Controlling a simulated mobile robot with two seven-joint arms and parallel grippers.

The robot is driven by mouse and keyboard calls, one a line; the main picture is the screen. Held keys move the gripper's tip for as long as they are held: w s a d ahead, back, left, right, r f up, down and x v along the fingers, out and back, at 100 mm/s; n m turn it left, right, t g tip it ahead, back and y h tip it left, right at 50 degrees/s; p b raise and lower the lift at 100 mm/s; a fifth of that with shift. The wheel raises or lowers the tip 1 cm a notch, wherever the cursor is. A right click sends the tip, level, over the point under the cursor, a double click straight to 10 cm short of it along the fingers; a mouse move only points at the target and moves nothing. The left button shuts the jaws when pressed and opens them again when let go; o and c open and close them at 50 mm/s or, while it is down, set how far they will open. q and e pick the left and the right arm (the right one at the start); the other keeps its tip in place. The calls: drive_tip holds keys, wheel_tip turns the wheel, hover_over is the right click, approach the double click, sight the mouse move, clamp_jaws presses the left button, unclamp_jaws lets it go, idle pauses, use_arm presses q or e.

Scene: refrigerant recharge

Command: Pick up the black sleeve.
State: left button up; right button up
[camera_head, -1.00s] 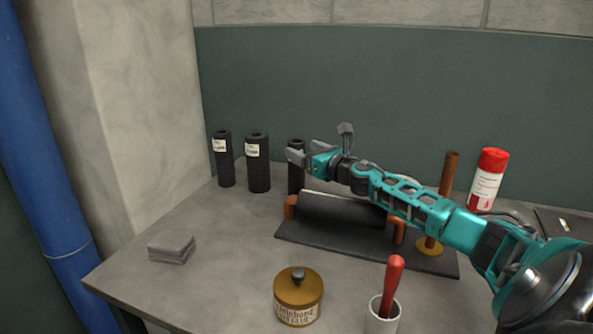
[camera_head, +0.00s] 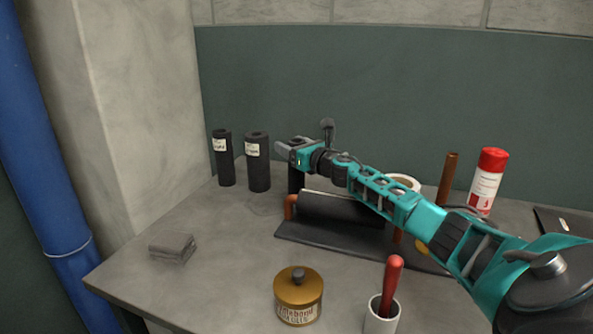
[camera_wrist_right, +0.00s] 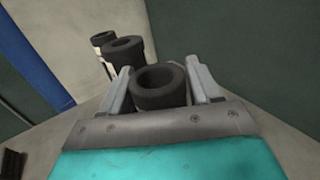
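The black sleeve (camera_head: 295,182) is an upright hollow tube on the table, mostly hidden behind my right gripper (camera_head: 286,150) in the head view. In the right wrist view, the black sleeve (camera_wrist_right: 160,94) shows its round open top between the two grey fingers of my right gripper (camera_wrist_right: 158,65). The fingers are spread, one on each side of it; whether either touches it I cannot tell. Two similar black tubes with white labels, one thinner (camera_head: 223,165) and one thicker (camera_head: 258,170), stand to the left. My left gripper is not in view.
A dark mat (camera_head: 310,238) with a lying black cylinder (camera_head: 340,208) and copper pipe is in front. A red-and-white can (camera_head: 487,182) stands right. A brown glue tin (camera_head: 298,297), red-handled tool (camera_head: 390,282) and grey pad (camera_head: 172,248) are nearer.

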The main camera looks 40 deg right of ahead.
drive_tip(key=c, duration=1)
drive_tip(key=shift+r, duration=0.1)
